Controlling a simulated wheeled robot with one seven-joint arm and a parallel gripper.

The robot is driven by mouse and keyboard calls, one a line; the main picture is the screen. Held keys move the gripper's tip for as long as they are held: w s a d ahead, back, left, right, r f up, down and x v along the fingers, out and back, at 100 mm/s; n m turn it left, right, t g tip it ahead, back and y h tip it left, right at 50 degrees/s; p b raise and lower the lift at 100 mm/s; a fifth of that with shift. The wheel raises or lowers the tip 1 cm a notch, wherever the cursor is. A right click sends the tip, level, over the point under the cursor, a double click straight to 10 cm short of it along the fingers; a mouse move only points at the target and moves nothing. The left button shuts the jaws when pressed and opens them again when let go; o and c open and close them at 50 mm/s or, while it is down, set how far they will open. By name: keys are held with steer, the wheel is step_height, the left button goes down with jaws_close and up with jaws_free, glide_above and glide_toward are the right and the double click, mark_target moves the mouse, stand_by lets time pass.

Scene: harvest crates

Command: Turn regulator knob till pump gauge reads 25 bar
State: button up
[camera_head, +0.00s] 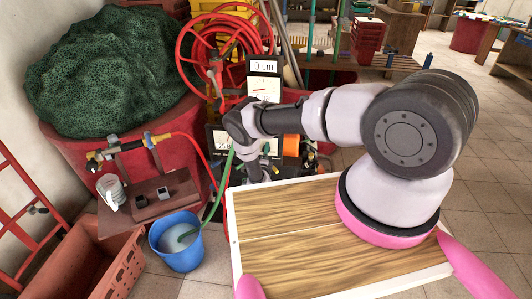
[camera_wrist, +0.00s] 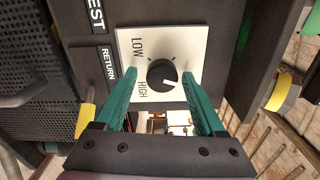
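The regulator knob (camera_wrist: 162,76) is a black round dial with a white mark on a white plate (camera_wrist: 135,45) labelled LOW and HIGH. Its white mark points toward the lower right in the wrist view. My gripper (camera_wrist: 158,84) has two teal fingers spread on either side of the knob, with visible gaps between them and it. Whether the fingertips touch the plate is unclear. In the head view the pump gauge (camera_head: 264,88) is a white dial with a needle; its readout is partly covered by my arm and seems to read 0 bar. The knob is hidden there.
A red coiled hose (camera_head: 215,45) hangs behind. A blue bucket (camera_head: 177,243) with a green hose stands at the lower left, beside an orange crate (camera_head: 85,265). RETURN and TEST labels border the knob plate.

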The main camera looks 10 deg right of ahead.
steer(key=shift+r, duration=0.1)
steer(key=v, duration=1)
steer(key=shift+s, duration=0.35)
steer(key=shift+a, duration=0.15)
